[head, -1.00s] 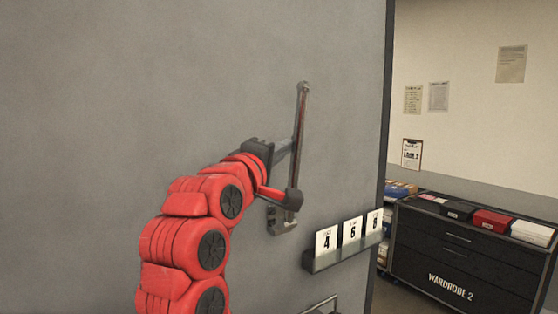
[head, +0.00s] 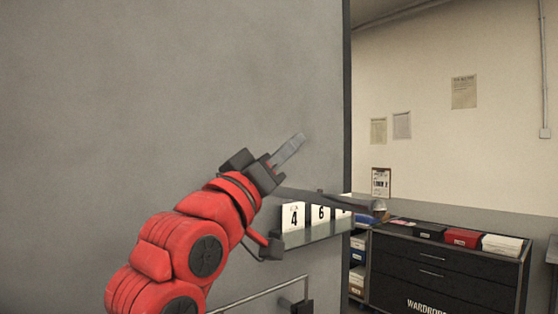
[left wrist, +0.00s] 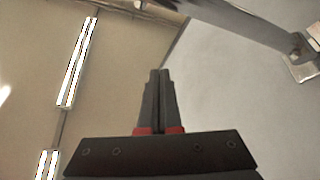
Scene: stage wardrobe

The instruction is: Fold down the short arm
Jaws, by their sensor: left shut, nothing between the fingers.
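The short arm (head: 335,198) is a slim metal bar with a rounded end. In the left wrist view the bar (left wrist: 235,20) runs across the top right to a mount plate (left wrist: 305,65) on the grey panel. My left gripper (head: 300,138) is shut and empty, above the bar's near part and pointing up right. Its closed fingers (left wrist: 158,75) appear apart from the bar. My right gripper is out of view.
The grey panel (head: 150,90) fills the left. A rack (head: 312,236) with number cards is fixed on it, partly behind the bar. A rail (head: 250,298) is below. A dark wardrobe cabinet (head: 440,280) stands beyond the panel's right edge.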

